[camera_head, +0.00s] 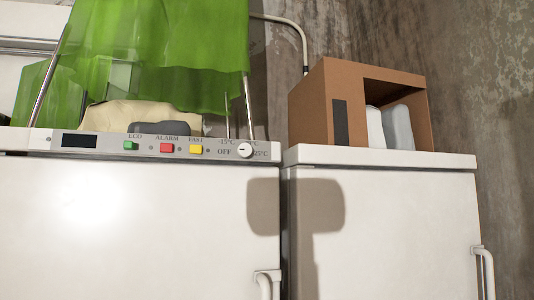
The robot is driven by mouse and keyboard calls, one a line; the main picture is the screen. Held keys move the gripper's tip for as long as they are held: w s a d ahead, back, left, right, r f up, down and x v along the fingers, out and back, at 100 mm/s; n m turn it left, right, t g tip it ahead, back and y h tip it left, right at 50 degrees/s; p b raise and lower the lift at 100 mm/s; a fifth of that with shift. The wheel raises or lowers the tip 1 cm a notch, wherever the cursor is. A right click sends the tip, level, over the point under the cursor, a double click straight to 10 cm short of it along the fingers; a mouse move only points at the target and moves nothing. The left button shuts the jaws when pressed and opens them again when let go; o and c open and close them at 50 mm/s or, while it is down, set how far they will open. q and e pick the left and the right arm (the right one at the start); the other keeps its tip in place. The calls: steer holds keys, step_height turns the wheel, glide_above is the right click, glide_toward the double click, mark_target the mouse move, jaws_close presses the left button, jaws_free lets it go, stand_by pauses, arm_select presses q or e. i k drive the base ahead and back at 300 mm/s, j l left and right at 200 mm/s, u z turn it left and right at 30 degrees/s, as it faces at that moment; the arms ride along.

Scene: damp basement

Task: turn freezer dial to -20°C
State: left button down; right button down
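The freezer dial (244,150) is a small round white knob at the right end of the control panel (95,151) on the left white freezer (130,225). A short dark mark lies on its face, roughly level. Labels around it read OFF to its left, -15°C at upper left and what looks like -25°C at lower right; the label at upper right is partly hidden by the knob or too small to read. No gripper shows in the head view, and nothing touches the dial.
The panel also has a dark display (79,140), a green ECO button (130,145), a red ALARM button (167,148) and a yellow FAST button (196,149). A second white appliance (400,220) stands to the right with a cardboard box (312,108) on top. Green sheeting (160,45) hangs above.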

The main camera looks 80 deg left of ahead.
mark_target(245, 150)
steer(key=l+u, duration=0.1)
steer(key=u, duration=3.15)
